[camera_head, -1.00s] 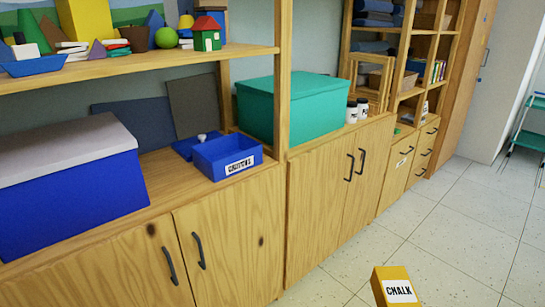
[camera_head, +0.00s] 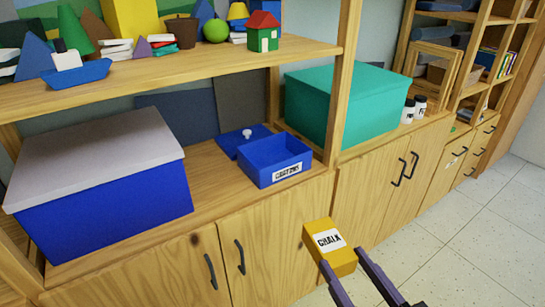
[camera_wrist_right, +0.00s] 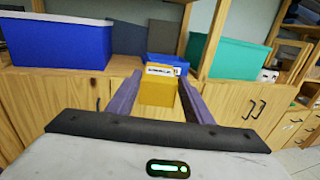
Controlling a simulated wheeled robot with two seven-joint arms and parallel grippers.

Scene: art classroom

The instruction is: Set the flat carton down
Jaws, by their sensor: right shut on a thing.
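The flat carton is a yellow box (camera_head: 325,238) with a white CHALK label, in front of the lower cabinet doors in the head view. My right gripper (camera_head: 342,266) is shut on it, with a finger at each side; the carton also shows between the fingers in the right wrist view (camera_wrist_right: 158,92). The carton is in the air, apart from the cabinet top. A small open blue box (camera_head: 276,168) with a CARTONS label stands on the cabinet top, its inside looking empty. Its blue lid with a white knob (camera_head: 243,140) lies behind it. My left gripper is not in view.
A large blue box with a grey lid (camera_head: 105,205) stands left of the small box. A teal box (camera_head: 345,105) and two small jars (camera_head: 414,108) stand to the right, beyond a wooden post (camera_head: 347,80). The shelf above (camera_head: 200,68) holds toys and blocks.

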